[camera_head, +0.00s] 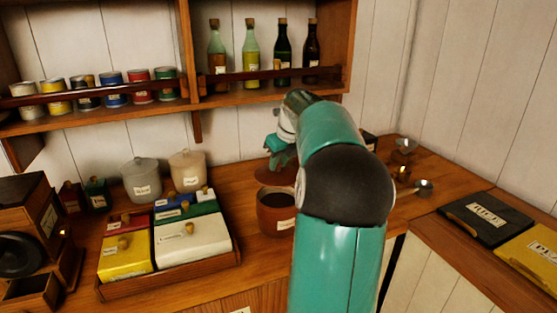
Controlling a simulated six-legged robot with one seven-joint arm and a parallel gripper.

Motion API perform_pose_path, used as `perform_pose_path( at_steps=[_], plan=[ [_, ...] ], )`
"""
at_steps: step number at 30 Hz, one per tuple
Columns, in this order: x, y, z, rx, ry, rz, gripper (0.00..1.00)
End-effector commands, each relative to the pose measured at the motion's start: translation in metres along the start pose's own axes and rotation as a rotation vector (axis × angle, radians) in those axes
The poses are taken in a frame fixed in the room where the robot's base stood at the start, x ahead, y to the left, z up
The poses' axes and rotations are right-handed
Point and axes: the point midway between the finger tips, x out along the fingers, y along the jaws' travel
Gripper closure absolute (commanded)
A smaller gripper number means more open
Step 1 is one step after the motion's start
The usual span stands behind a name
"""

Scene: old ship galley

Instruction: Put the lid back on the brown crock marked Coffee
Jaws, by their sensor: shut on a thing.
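The brown crock (275,221) stands upright and open on the wooden counter, with dark contents showing inside. A pale label is on its side, partly hidden by my arm, and I cannot read it. My teal gripper (283,156) is behind and above the crock, shut on the brown lid (282,176). The lid appears apart from the crock's rim, but my arm hides its right part. I cannot tell the exact height of the lid.
Left of the crock is a wooden tray (172,281) of lidded colored boxes. Two pale canisters (142,181) (187,171) stand behind it. A coffee grinder (35,225) is at far left. Metal scoops (423,187) lie at right. A shelf (100,118) with tins and bottles hangs above.

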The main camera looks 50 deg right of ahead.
Motion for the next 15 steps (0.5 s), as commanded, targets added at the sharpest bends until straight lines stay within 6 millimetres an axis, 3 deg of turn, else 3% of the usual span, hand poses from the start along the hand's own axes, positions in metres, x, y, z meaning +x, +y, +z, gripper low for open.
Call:
perform_pose_path(
  at_steps=[15],
  plan=[
    [0.04,0.0,-0.016,-0.002,-0.001,-0.001,1.0]
  ],
)
